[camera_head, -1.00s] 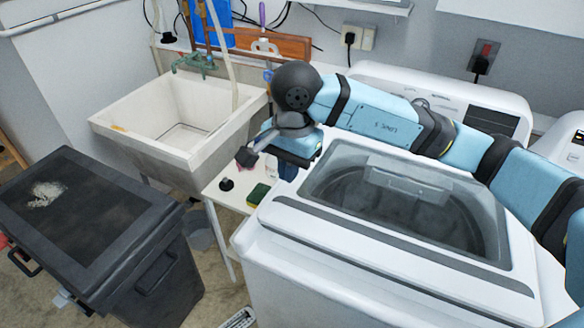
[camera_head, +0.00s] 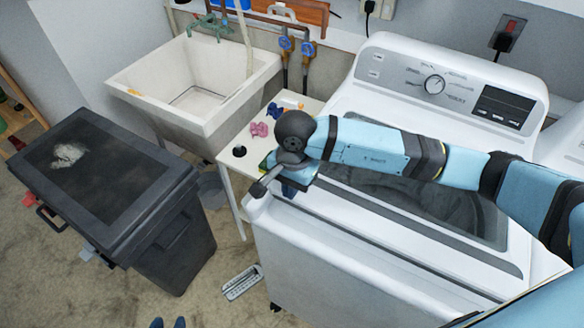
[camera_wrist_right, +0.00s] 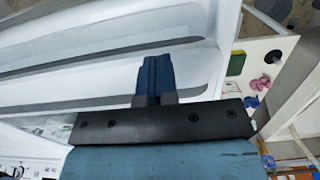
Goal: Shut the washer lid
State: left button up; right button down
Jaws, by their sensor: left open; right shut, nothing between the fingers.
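The white washer (camera_head: 345,262) stands at the right in the head view. Its lid (camera_head: 468,216), with a dark see-through window, lies flat over the top opening and looks shut, partly hidden by my right arm. The grey strips along the washer's top also show in the right wrist view. My left gripper (camera_head: 168,322) shows only two dark blue fingertips at the bottom edge, apart and empty above the floor.
A dark lidded bin (camera_head: 105,185) stands at the left, with a white sink (camera_head: 195,85) behind. A small white table (camera_head: 233,165) with small items is close to the washer's left side. A grey slotted object (camera_head: 242,282) lies on the floor.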

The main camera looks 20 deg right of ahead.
jog(key=shift+f, duration=0.55)
